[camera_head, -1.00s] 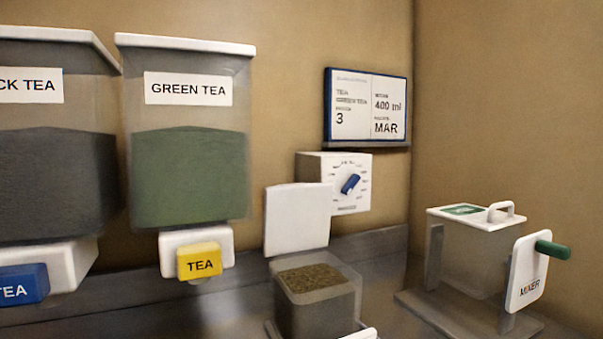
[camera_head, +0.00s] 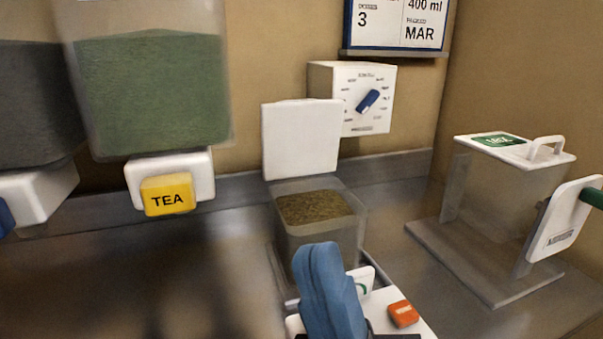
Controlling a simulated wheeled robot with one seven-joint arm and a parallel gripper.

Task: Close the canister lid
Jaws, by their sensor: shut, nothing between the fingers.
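The canister (camera_head: 325,240) is a clear square box holding brown-green loose material (camera_head: 312,207). It stands on the counter in the middle of the head view. Its white square lid (camera_head: 300,140) stands upright at the back edge, so the canister is open. My gripper (camera_head: 318,262) has blue fingers, which are shut and empty. It shows at the bottom centre, in front of the canister and covering part of its lower front. I cannot tell whether it touches the canister.
A white base with an orange button (camera_head: 403,313) lies in front of the canister. A mixer box (camera_head: 500,200) with a green-handled crank stands at right. The green tea dispenser (camera_head: 150,95) with its yellow tab (camera_head: 167,195) hangs at left. A dial box (camera_head: 352,98) is behind the lid. The left counter is clear.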

